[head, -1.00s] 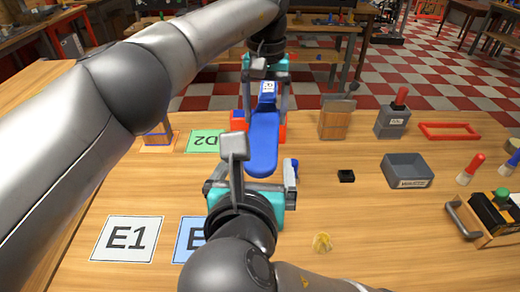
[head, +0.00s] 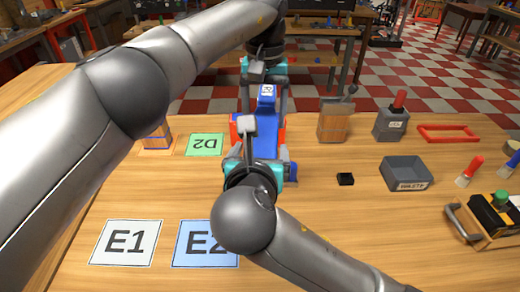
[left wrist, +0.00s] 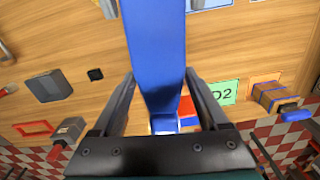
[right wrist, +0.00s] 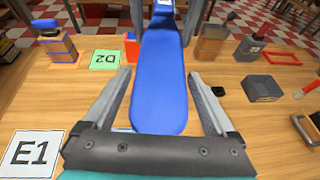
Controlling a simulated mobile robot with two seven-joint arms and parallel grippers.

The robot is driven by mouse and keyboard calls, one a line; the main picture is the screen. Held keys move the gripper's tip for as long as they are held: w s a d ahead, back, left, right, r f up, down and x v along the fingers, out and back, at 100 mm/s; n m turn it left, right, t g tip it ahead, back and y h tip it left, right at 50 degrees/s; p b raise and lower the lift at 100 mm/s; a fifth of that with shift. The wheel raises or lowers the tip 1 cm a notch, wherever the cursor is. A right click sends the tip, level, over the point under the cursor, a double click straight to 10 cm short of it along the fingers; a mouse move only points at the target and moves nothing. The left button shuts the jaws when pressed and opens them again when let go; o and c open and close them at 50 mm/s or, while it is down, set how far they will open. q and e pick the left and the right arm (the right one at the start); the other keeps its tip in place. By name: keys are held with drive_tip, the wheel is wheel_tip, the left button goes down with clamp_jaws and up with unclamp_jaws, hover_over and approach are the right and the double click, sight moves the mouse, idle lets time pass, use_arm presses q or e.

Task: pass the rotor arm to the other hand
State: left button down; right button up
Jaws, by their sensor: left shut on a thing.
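The blue rotor arm (head: 266,126) is held above the table, pointing from my left gripper toward my right one. My left gripper (head: 266,88) is shut on its far end, which carries a white label. The blue bar also runs between the fingers in the left wrist view (left wrist: 155,45). My right gripper (head: 262,162) is at the near end, which it partly hides in the head view. In the right wrist view its open fingers stand either side of the rounded blue end (right wrist: 160,100), with gaps on both sides.
Mats E1 (head: 126,242), E2 (head: 205,243) and D2 (head: 205,145) lie on the table. A grey waste bin (head: 406,173), a small black block (head: 345,179), a wooden box (head: 334,120) and a red frame (head: 449,133) are to the right. An orange-red part shows behind the rotor arm.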

drive_tip(key=c, duration=1.4)
use_arm(q)
unclamp_jaws()
drive_tip(key=shift+r, duration=0.1)
